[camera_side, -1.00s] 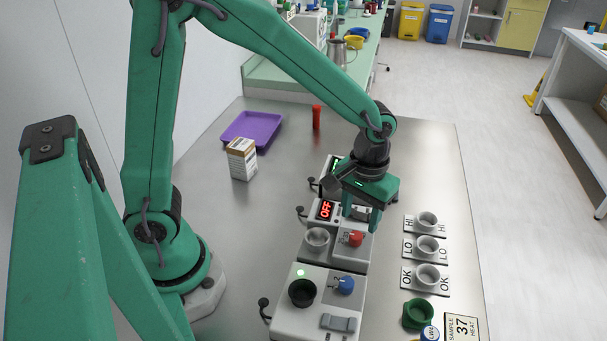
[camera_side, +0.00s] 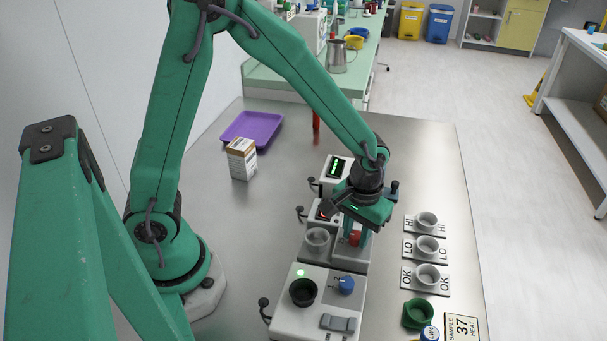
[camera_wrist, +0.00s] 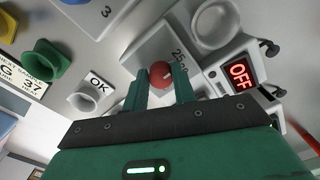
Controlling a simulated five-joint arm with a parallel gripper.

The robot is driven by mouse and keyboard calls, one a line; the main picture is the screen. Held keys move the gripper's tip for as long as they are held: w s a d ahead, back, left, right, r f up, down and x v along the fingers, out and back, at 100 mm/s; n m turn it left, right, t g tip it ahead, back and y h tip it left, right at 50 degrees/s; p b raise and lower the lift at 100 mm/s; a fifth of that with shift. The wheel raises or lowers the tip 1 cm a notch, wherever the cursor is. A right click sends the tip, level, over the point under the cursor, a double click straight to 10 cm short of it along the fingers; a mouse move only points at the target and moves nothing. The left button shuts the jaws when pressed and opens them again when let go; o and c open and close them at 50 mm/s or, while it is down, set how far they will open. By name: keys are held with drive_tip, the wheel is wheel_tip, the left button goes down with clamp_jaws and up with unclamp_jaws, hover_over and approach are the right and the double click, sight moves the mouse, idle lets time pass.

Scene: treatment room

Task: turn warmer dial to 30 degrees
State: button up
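The warmer is the middle grey-white unit with a metal cup (camera_side: 317,237) and a red dial (camera_side: 354,238). In the wrist view its display (camera_wrist: 239,75) reads OFF in red. The red dial (camera_wrist: 161,75) shows there with a small white mark, and scale figures that look like 25 and 30 lie beside it. My gripper (camera_side: 356,231) points down over this dial. In the wrist view the two green fingertips (camera_wrist: 161,70) stand apart, one on each side of the dial. I cannot tell whether they touch it. My gripper partly hides the dial and display in the side view.
A unit with a blue knob (camera_side: 345,285) and dark cup (camera_side: 302,292) stands in front; another with a green display (camera_side: 336,167) stands behind. Cups on HI, LO and OK plates (camera_side: 441,277) line the right. A box (camera_side: 241,159) and purple tray (camera_side: 270,125) are left.

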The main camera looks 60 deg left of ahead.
drive_tip(key=c, duration=0.4)
drive_tip(key=shift+m, duration=0.5)
drive_tip(key=m, duration=0.2)
drive_tip(key=shift+w+m, duration=0.1)
drive_tip(key=shift+m, duration=0.2)
drive_tip(key=shift+d+m, duration=0.1)
drive_tip(key=shift+m, duration=2.1)
drive_tip(key=o, duration=1)
drive_tip(key=shift+r, duration=0.1)
